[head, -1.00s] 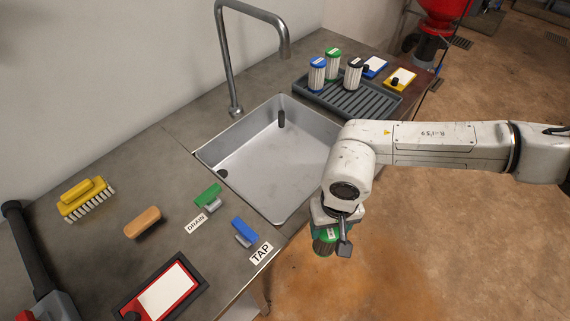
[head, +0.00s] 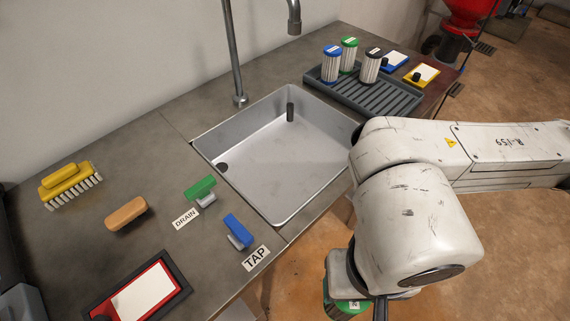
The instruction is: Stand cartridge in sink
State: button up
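The sink (head: 285,175) is an empty-looking metal basin set in the bench, with a dark upright post inside near its far side and a dark round hole at its left. My gripper (head: 352,296) is at the bottom of the head view, in front of the bench edge and off to the right of the TAP label. A green-capped cartridge (head: 346,308) shows at the gripper, partly cut off and partly hidden by my arm. It appears held by it. Three more cartridges, blue (head: 331,64), green (head: 348,55) and black (head: 370,66), stand on the ribbed rack.
The grey ribbed rack (head: 385,98) is beyond the sink. A tall faucet (head: 238,60) rises behind the basin. Green DRAIN (head: 200,188) and blue TAP (head: 237,230) levers, an orange block (head: 126,214) and a yellow brush (head: 70,184) lie left.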

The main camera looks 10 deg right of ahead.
aim_at(322, 165)
jog(key=i, duration=0.95)
